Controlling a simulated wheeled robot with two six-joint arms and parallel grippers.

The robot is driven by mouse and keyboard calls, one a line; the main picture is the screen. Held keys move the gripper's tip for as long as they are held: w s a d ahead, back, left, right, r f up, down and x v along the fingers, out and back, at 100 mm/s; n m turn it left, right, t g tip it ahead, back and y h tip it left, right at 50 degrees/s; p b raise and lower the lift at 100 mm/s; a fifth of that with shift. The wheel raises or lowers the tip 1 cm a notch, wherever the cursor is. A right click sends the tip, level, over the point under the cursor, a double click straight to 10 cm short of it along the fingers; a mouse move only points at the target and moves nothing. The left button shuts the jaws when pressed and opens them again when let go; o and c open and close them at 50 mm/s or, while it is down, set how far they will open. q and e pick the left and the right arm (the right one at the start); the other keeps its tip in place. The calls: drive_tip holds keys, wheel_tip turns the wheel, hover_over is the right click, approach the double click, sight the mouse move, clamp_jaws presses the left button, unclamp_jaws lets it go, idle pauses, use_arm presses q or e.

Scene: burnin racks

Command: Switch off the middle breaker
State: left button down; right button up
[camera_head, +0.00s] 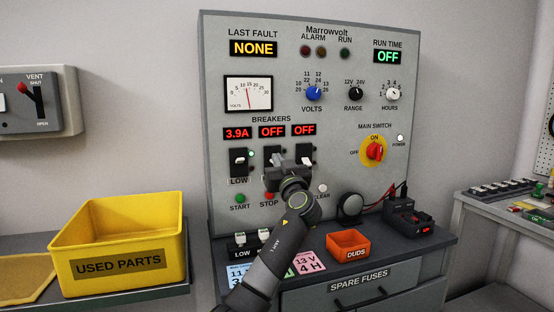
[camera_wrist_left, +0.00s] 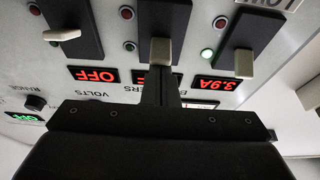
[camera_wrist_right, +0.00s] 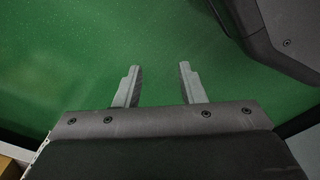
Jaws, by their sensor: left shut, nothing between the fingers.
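The middle breaker (camera_head: 271,152) is a black switch on the grey panel, with a red OFF display (camera_head: 271,131) above it. The left breaker (camera_head: 238,160) reads 3.9A; the right breaker (camera_head: 306,153) reads OFF. My right gripper (camera_wrist_right: 160,83) is open and empty, over green.
The START button (camera_head: 240,198) and STOP button (camera_head: 269,197) sit under the breakers. The red main switch (camera_head: 375,152) is to the right at ON. A yellow bin (camera_head: 118,263) stands left; an orange DUDS tray (camera_head: 348,246) is on the shelf below.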

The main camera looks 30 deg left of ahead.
use_arm(q)
drive_tip(key=b, duration=0.2)
drive_tip(key=shift+f+t+y+b, duration=0.3)
drive_tip(key=shift+f+y+b, duration=0.05)
drive_tip(key=shift+y, duration=0.05)
drive_tip(key=shift+r, duration=0.15)
use_arm(e)
drive_tip(key=w+a+r, duration=0.2)
drive_tip(key=w+r, duration=0.1)
drive_tip(key=r, duration=0.3)
drive_tip(key=shift+w+r+y, duration=0.15)
drive_tip(key=shift+r+y, duration=0.05)
drive_tip(key=shift+y, duration=0.1)
